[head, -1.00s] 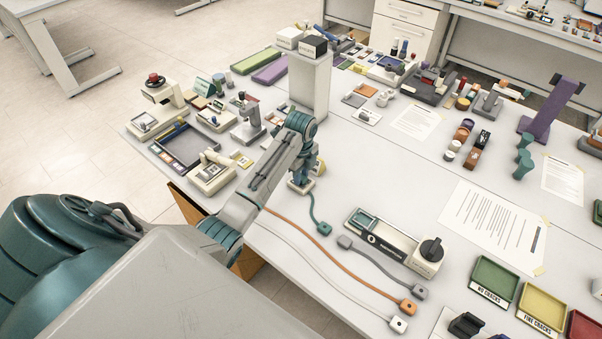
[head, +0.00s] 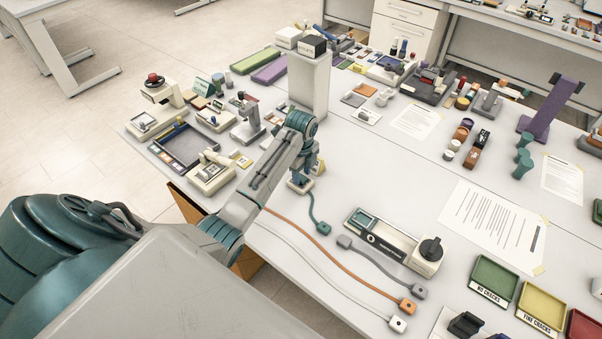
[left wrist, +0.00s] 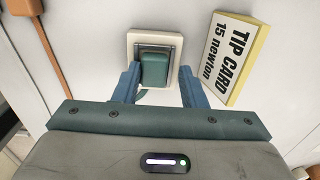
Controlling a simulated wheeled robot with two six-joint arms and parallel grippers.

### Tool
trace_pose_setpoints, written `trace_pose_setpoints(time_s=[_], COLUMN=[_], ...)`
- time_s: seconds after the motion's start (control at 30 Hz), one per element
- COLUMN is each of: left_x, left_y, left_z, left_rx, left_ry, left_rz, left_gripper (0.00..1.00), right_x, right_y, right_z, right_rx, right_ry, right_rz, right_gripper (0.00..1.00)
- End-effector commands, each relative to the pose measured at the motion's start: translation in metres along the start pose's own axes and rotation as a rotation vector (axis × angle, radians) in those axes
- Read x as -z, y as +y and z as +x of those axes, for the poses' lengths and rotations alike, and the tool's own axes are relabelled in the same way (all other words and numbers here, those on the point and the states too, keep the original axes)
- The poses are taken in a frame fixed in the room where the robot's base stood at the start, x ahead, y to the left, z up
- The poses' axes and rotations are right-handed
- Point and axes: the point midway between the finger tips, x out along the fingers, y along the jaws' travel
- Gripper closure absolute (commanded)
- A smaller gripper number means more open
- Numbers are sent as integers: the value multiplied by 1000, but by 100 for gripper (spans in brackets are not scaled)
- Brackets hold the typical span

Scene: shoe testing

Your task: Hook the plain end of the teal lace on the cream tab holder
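The teal lace (head: 312,208) runs from a square end with a hole (head: 323,229) on the table back to beneath my left gripper (head: 301,178). In the left wrist view, a teal block, which looks like the lace's plain end (left wrist: 154,70), sits within the square frame of the cream tab holder (left wrist: 133,42). Whether the block is fully hooked cannot be told. My right gripper is out of view.
Orange (head: 350,268), white (head: 325,275) and grey (head: 385,268) laces lie towards the front. A cream device with a black knob (head: 428,257) stands right of them. A tall white block (head: 309,85) stands behind the gripper.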

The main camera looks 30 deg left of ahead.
Motion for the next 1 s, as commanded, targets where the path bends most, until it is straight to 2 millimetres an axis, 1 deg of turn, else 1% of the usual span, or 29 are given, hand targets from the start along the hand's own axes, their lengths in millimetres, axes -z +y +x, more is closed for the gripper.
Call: trace_pose_setpoints(time_s=[0.03,0.4,0.53,0.67,0.8,0.93,0.97,1.0], left_x=[4,5,4,3,2,2,2,2], left_y=[11,11,10,7,4,2,2,3], left_z=[15,16,10,-9,-43,-77,-85,-93], left_rx=[-33,-36,-32,-23,-10,-4,-5,-7], left_ry=[12,14,13,9,4,2,2,2], left_rz=[0,1,1,2,2,2,2,1], left_gripper=[50,50,50,50,50,50,50,50], right_x=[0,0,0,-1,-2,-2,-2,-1], right_y=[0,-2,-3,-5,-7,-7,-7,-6], right_z=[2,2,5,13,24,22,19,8], right_rx=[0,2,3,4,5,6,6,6], right_ry=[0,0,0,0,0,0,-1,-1], right_rz=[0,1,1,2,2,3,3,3], right_gripper=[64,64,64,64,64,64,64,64])
